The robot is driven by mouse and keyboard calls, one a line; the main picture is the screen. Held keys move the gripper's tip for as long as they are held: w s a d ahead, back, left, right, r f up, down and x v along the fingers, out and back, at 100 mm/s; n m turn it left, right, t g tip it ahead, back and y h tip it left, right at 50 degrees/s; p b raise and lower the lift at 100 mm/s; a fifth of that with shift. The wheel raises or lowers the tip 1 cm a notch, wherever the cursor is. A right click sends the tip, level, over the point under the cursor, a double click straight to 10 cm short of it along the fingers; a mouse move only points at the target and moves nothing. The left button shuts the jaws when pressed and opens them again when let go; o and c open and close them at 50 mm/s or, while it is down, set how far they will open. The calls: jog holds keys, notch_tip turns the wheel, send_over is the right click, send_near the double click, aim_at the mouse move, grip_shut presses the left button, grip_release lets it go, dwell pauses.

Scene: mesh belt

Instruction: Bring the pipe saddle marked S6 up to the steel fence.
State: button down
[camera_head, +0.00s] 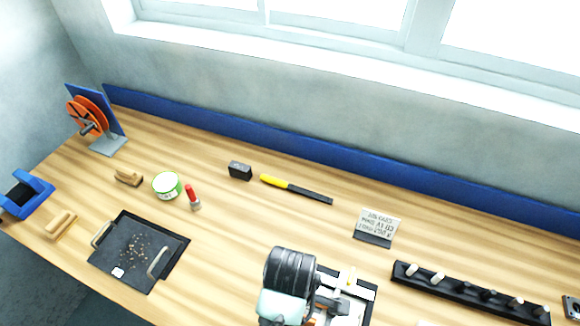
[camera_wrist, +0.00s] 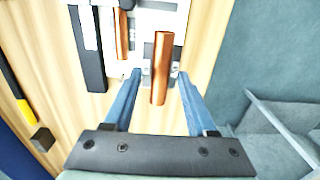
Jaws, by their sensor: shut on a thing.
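In the wrist view my gripper (camera_wrist: 160,75) has its two blue fingers closed on a small light grey piece (camera_wrist: 147,72), which I take to be the pipe saddle. A copper pipe (camera_wrist: 161,60) stands between the fingers and hides much of it. No S6 mark is readable. Beyond lies a pale plate (camera_wrist: 111,35) with a second copper pipe (camera_wrist: 122,35). The steel fence cannot be told apart for certain from the pale metal parts there. In the head view my arm covers the gripper and much of the black-edged fixture (camera_head: 368,292).
A black rack with several pegs (camera_head: 470,293) lies right of the fixture. A sign (camera_head: 377,227) stands behind it. A yellow-handled file (camera_head: 296,189), black block (camera_head: 240,170), green-white tin (camera_head: 167,185) and black tray (camera_head: 125,272) lie left. The wood between file and fixture is clear.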

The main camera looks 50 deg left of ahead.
jog(key=shift+f+b, duration=2.4)
jog(key=shift+f, duration=2.55)
jog(key=shift+w+d+p, duration=0.35)
jog(key=shift+w+d, duration=0.2)
jog(key=shift+d, duration=0.25)
jog(key=shift+c, duration=0.6)
grip_release()
notch_tip(320, 180, up, 12)
jog(key=p, duration=0.3)
jog(key=shift+f, duration=0.1)
jog(key=shift+r+p, duration=0.55)
jog(key=shift+r, duration=0.05)
